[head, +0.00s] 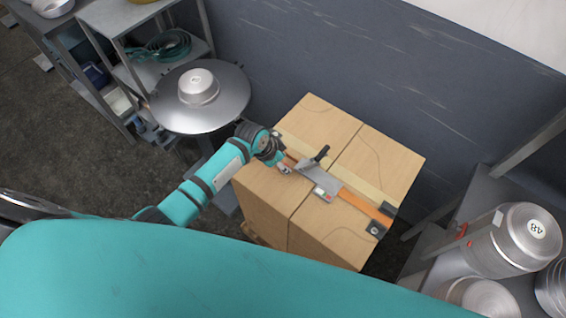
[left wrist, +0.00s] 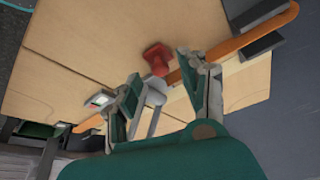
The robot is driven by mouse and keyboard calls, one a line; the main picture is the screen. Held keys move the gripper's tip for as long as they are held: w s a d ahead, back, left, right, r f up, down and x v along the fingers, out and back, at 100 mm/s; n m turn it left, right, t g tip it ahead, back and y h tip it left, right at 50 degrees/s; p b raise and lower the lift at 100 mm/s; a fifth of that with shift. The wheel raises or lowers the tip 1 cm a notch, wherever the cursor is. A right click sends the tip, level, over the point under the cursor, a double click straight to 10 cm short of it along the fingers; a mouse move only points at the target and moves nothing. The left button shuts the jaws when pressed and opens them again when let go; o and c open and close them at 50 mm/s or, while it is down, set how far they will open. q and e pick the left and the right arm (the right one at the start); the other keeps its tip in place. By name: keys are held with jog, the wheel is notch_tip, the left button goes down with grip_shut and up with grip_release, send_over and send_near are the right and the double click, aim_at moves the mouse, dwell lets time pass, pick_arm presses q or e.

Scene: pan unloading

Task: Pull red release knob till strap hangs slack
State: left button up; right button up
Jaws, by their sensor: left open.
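An orange strap (head: 358,201) runs straight and flat across the tops of the cardboard-coloured boxes (head: 385,160). A grey metal buckle (head: 318,180) with a dark lever sits along it. My right gripper is not in view.
A round metal table (head: 228,112) holding a pan (head: 198,86) stands left of the boxes. A shelf with stacked pans (head: 515,240) is at the right. A blue-grey wall (head: 330,50) runs close behind the boxes.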

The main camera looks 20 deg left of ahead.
pick_arm(q)
jog(key=shift+w+d+f, duration=0.15)
jog(key=shift+w+f, duration=0.05)
jog(key=shift+f, duration=0.4)
grip_shut()
